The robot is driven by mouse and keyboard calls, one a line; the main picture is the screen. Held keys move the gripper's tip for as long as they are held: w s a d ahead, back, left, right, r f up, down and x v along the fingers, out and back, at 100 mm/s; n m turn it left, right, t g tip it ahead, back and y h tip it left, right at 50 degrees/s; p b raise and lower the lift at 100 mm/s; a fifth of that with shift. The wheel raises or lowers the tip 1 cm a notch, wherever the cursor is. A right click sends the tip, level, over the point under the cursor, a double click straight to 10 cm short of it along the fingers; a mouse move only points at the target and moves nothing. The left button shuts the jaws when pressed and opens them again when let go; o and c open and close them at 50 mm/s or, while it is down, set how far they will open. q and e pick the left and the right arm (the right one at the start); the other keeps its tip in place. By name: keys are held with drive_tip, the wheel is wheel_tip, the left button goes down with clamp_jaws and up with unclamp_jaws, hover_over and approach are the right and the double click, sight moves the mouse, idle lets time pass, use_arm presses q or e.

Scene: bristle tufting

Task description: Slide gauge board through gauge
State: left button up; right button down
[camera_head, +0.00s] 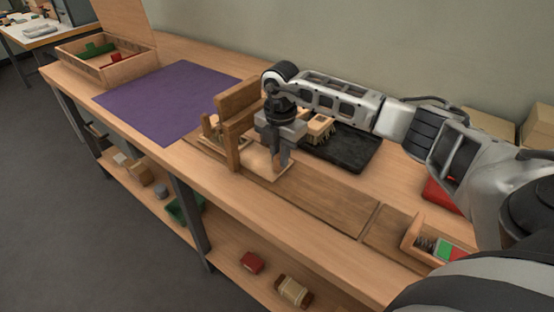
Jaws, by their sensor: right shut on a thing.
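The gauge (235,130) is an upright wooden frame on the workbench, near the middle of the view. A pale flat board (262,166), which looks like the gauge board, lies low at the gauge's right side. My right gripper (281,160) points down just right of the gauge and is shut on the pale board; its fingers partly hide the grip. A tan piece (209,127) shows left of the gauge; I cannot tell whether it is part of the same board. My left gripper is not in view.
A purple mat (165,105) lies left of the gauge. A tan brush (320,129) is by a black tray (348,150) behind my right gripper. An open wooden box (113,68) stands far left. A small box (418,240) is at right. The bench front is clear.

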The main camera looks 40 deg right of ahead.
drive_tip(key=shift+w, duration=0.15)
drive_tip(key=c, duration=1.4)
unclamp_jaws()
wheel_tip(320, 180, up, 16)
